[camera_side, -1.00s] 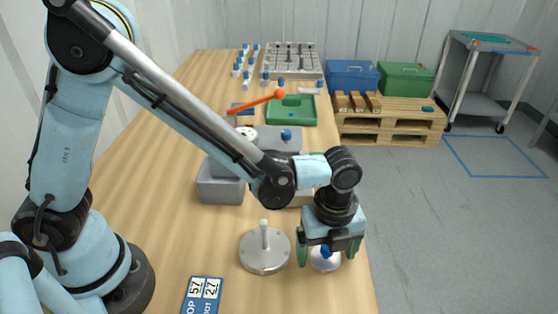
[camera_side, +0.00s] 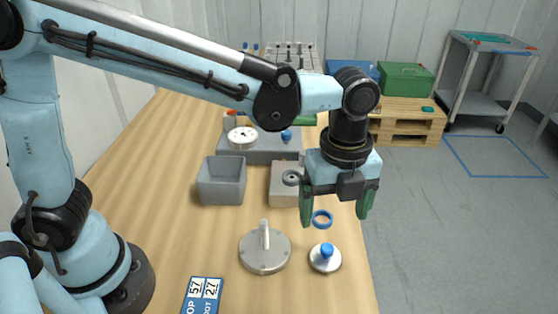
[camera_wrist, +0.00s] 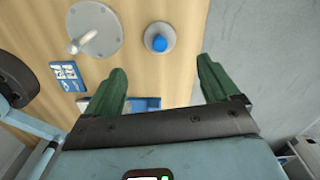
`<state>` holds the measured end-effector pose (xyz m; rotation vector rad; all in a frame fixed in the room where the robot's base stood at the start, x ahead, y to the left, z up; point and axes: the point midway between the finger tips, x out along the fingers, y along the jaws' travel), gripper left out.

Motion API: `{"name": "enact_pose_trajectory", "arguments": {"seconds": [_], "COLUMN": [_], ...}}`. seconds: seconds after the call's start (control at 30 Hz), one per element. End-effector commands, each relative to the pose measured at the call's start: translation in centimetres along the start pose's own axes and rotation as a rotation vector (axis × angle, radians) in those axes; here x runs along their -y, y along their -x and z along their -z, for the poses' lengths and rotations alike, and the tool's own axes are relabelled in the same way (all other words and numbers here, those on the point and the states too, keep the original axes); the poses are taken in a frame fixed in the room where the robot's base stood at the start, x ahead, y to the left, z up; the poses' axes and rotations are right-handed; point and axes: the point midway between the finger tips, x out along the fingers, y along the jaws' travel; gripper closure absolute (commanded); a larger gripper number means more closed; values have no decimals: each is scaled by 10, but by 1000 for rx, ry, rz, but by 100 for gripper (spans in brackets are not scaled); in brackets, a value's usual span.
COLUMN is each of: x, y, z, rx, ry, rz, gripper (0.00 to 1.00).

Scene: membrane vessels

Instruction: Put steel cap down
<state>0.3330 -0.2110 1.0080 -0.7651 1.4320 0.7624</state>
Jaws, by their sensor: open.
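The steel cap, a small silver disc with a blue knob (camera_side: 326,251), rests flat on the wooden table near its right edge. In the wrist view the cap (camera_wrist: 159,42) shows between and beyond my fingertips, knob up. My gripper (camera_side: 334,217) is raised above the table, behind the cap in the side view, with its green fingers spread wide and nothing between them. Both fingers also show apart in the wrist view (camera_wrist: 162,70). My gripper does not touch the cap.
A larger grey disc with an upright post (camera_side: 265,252) stands left of the cap. Farther back are a grey bin (camera_side: 221,181), a beige block with a round hole (camera_side: 283,184) and a dial (camera_side: 242,135).

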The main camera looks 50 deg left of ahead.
Motion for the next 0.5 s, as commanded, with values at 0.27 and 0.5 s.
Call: {"name": "enact_pose_trajectory", "arguments": {"seconds": [0.27,0.5], "x": [-10,-56], "y": [15,32], "z": [-17,-75], "rx": [0,-37], "ry": [153,803], "rz": [43,234], "gripper": [12,12]}}
